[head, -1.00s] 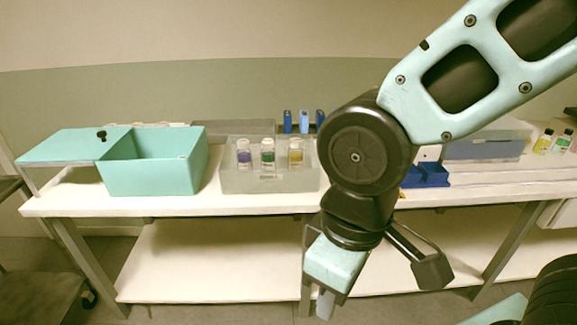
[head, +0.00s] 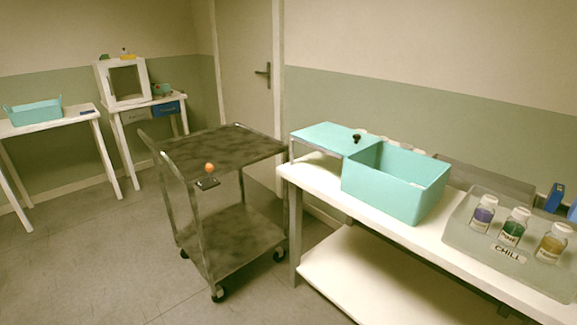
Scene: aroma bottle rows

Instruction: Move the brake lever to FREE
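A dark grey cart (head: 228,150) on casters stands left of the white bench. A small orange knob (head: 209,168) shows at the cart's front edge, just above a small dark plate (head: 207,184). This looks like the brake lever. Any marking on the plate is too small to read, so I cannot tell which position the lever is in. My gripper and arm are not in view.
The white bench (head: 405,232) on the right holds a teal open box (head: 385,198) and a CHILL tray (head: 467,248) with three bottles. Another table (head: 50,122) and a small stand (head: 150,108) are at the back left. Floor (head: 100,255) left of the cart is clear.

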